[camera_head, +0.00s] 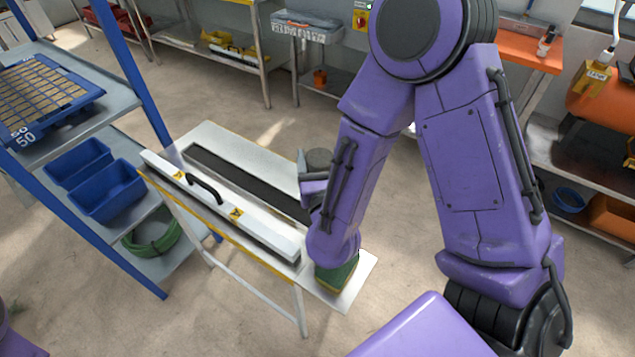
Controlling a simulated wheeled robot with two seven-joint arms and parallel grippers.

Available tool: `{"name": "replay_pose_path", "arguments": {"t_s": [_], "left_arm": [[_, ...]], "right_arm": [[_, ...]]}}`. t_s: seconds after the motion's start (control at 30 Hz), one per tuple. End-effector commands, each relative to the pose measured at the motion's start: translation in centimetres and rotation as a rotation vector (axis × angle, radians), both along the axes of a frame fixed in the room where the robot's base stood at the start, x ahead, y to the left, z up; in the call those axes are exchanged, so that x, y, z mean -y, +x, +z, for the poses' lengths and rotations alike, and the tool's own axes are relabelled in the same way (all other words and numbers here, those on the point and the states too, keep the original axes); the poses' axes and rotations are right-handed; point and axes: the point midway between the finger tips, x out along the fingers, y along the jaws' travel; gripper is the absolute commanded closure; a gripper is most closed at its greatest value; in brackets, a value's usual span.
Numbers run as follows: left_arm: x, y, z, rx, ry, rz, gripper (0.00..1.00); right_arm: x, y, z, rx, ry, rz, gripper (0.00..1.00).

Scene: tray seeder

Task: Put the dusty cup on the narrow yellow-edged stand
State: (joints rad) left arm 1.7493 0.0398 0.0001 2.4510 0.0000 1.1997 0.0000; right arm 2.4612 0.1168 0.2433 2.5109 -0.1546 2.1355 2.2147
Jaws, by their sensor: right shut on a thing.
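The narrow yellow-edged stand (232,137) is a long pale table left of my right arm. The dusty cup, seemingly the grey round thing (319,157), shows beside my right forearm, over the stand's right side. My right gripper (311,176) is shut on it, with the fingers mostly hidden behind the forearm. Whether the cup touches the stand cannot be told. My left gripper is not in view.
A white bar with a black handle (225,205) lies along the stand's front edge, beside a dark slot (240,180). A green and yellow block (337,277) is on the near right end, partly behind my wrist. A blue-post shelf (128,90) stands at left.

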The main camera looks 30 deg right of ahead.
Motion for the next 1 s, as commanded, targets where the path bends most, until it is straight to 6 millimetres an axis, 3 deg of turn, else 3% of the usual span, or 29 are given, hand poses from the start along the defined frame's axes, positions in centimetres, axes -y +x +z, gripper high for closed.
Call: {"name": "replay_pose_path", "arguments": {"t_s": [0.03, 0.2, 0.27, 0.5, 0.77, 1.0], "left_arm": [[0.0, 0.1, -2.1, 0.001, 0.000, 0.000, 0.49], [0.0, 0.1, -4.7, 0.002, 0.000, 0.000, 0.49], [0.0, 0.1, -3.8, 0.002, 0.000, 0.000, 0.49], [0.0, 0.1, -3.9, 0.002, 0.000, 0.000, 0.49], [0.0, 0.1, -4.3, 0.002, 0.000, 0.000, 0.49], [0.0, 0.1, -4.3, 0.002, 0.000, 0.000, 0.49]], "right_arm": [[0.4, 0.6, -1.2, 0.007, 0.002, -0.004, 0.64], [1.2, 2.1, -1.8, 0.003, 0.001, 0.001, 0.64], [1.7, 2.9, -2.4, -0.004, -0.004, 0.001, 0.64], [3.2, 5.3, -5.7, -0.002, -0.002, 0.003, 0.64], [3.7, 6.2, -9.4, -0.004, -0.003, 0.005, 0.64], [3.8, 6.2, -9.8, 0.001, 0.000, 0.004, 0.64]]}}
